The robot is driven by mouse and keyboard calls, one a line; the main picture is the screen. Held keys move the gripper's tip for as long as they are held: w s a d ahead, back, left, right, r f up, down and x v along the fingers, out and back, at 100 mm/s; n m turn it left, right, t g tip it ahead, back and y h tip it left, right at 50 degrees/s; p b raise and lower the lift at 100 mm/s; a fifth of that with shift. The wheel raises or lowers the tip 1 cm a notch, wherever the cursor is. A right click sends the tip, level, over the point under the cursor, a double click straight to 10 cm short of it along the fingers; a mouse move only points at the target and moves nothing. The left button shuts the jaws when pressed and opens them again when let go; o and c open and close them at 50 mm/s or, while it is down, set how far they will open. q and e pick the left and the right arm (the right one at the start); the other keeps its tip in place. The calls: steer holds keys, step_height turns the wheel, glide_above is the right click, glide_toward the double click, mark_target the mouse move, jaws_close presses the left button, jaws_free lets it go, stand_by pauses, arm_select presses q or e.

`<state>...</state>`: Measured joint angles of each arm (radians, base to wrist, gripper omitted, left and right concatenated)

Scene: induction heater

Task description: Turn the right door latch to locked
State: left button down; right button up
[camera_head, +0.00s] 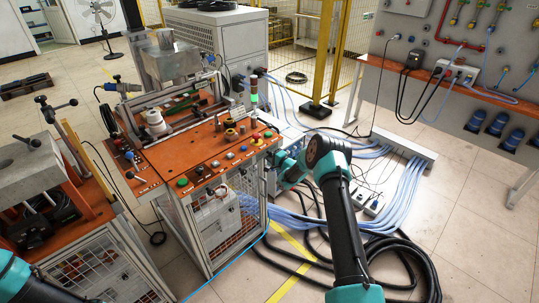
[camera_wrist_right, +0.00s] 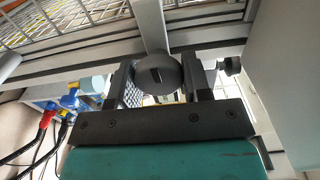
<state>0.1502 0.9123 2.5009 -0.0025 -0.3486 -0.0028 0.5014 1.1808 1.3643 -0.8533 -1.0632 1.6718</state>
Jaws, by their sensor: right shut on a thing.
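The right door latch (camera_wrist_right: 157,74) is a round dark knob with a slot, in the right wrist view, set on the grey metal frame of the cabinet. My right gripper (camera_wrist_right: 160,84) has one finger on each side of it and is shut on it. In the head view my right gripper (camera_head: 283,172) is at the right side of the orange-topped induction heater cabinet (camera_head: 190,168); the latch is hidden there. My left gripper is out of view; only part of my left arm shows at the bottom left.
Blue and black cables (camera_head: 300,222) lie on the floor beside the cabinet, under my right arm. In the wrist view, blue and red plugs (camera_wrist_right: 68,98) are left of the gripper. Another orange-topped machine (camera_head: 95,225) stands at left.

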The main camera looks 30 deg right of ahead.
stand_by(0.4)
steer(key=o, duration=0.9)
steer(key=shift+s, duration=0.1)
steer(key=v, duration=1.7)
steer(key=shift+s+d, duration=0.1)
steer(key=shift+d, duration=0.05)
